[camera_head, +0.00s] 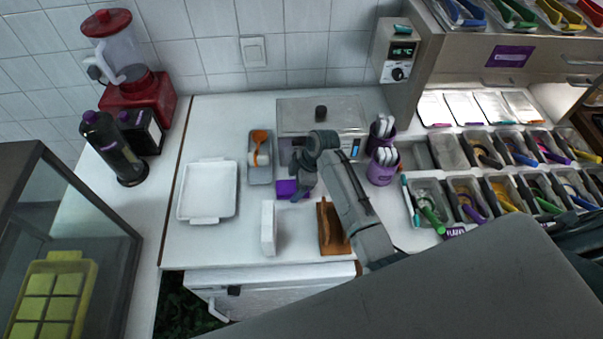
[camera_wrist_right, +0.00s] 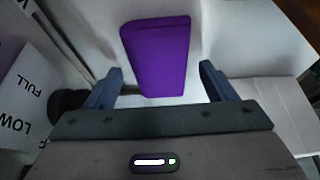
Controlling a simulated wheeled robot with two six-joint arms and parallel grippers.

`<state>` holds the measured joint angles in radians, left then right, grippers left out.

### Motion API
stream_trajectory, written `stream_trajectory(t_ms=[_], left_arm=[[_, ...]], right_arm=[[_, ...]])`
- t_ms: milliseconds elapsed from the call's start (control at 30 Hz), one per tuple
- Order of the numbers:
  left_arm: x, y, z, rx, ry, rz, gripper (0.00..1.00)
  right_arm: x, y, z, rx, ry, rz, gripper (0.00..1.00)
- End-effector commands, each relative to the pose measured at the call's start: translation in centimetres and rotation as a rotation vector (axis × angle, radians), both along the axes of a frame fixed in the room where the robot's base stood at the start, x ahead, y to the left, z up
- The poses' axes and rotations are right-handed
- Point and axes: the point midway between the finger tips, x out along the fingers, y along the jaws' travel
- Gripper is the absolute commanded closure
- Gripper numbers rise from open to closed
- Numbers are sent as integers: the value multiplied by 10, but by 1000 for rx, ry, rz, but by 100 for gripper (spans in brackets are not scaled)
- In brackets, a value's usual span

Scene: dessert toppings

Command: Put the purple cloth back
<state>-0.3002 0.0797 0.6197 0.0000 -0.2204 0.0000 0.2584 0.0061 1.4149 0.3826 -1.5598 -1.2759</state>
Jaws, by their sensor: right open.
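The purple cloth (camera_head: 286,188) is a small folded block on the white counter in front of the lidded clear container (camera_head: 300,113). It also shows in the right wrist view (camera_wrist_right: 157,58), upper middle, framed by my fingers. My right gripper (camera_head: 299,185) points down at the cloth, partly hiding it in the head view. In the right wrist view my right gripper (camera_wrist_right: 162,85) is open, with one finger on either side of the cloth and gaps visible to both. I cannot tell how far above the counter the fingertips are. My left gripper is not in view.
A grey tray (camera_head: 260,182) with an orange-handled tool, a white tray (camera_head: 181,207) and a white upright block (camera_head: 268,228) stand to the left. A brown wooden piece (camera_head: 333,244) lies near the front edge. Purple cups (camera_head: 381,173) and topping bins (camera_head: 468,216) stand to the right.

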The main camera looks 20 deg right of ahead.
Motion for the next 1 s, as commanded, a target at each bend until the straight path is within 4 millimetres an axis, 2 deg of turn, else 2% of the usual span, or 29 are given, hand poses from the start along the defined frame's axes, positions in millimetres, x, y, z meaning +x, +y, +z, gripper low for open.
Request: stream_trajectory(t_ms=[500, 700, 1000], left_arm=[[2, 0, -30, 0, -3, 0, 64], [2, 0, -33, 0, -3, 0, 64], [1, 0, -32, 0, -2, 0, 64]], right_arm=[[-9, -37, 89, -2, -4, 0, 22], [-12, -42, 103, -1, 0, 0, 22], [-12, -42, 104, -1, 1, 0, 22]])
